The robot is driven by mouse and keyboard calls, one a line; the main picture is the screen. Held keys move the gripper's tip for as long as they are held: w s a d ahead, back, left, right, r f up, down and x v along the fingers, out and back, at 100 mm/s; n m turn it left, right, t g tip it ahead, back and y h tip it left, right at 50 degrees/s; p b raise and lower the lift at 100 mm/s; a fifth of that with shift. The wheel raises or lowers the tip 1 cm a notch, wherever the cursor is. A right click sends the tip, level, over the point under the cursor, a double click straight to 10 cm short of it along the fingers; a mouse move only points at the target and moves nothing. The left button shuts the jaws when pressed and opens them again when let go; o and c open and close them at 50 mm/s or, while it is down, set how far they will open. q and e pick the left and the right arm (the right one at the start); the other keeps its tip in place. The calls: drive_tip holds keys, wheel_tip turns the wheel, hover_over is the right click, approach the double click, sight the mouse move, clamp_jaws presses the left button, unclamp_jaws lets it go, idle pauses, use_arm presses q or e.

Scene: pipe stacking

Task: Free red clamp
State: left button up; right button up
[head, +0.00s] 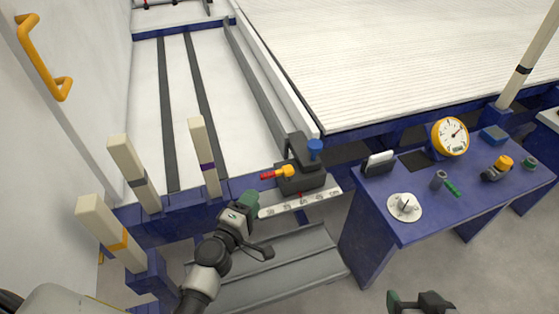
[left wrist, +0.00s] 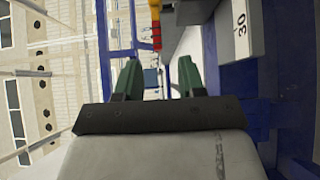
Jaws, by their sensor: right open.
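The red clamp handle tip (head: 267,177) sticks out to the left from a yellow fitting (head: 284,172) on a dark clamp block at the bench edge. The red tip (left wrist: 156,37) also shows in the left wrist view, beyond the fingertips and nearly centred between them. My left gripper (head: 248,204) is below and left of the handle, with a gap between them. In the left wrist view its green fingers (left wrist: 159,75) are apart with nothing between them. My right gripper (head: 421,300) is open and empty at the bottom edge, far from the clamp.
A blue knob (head: 315,148) sits on top of the clamp block. A white scale strip (head: 300,201) runs below it. Cream posts (head: 204,157) stand left of the handle. A blue side table (head: 400,228) at right carries a yellow gauge (head: 450,136) and small parts.

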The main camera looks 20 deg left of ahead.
sight(267, 178)
use_arm(q)
drive_tip(key=w, duration=0.3)
drive_tip(key=w+d, duration=0.1)
drive_tip(key=shift+w+r, duration=0.3)
drive_tip(key=shift+w, duration=0.05)
drive_tip(key=w, duration=0.3)
drive_tip(key=shift+w+d+f, duration=0.1)
drive_tip(key=shift+w+d, duration=0.2)
drive_tip(key=shift+w, duration=0.1)
drive_tip(key=shift+w+d, duration=0.15)
drive_tip(key=shift+w, duration=0.45)
use_arm(e)
drive_tip(key=shift+s+a+r, duration=0.1)
drive_tip(key=shift+s+r, duration=0.05)
drive_tip(key=shift+s, duration=0.25)
use_arm(q)
clamp_jaws()
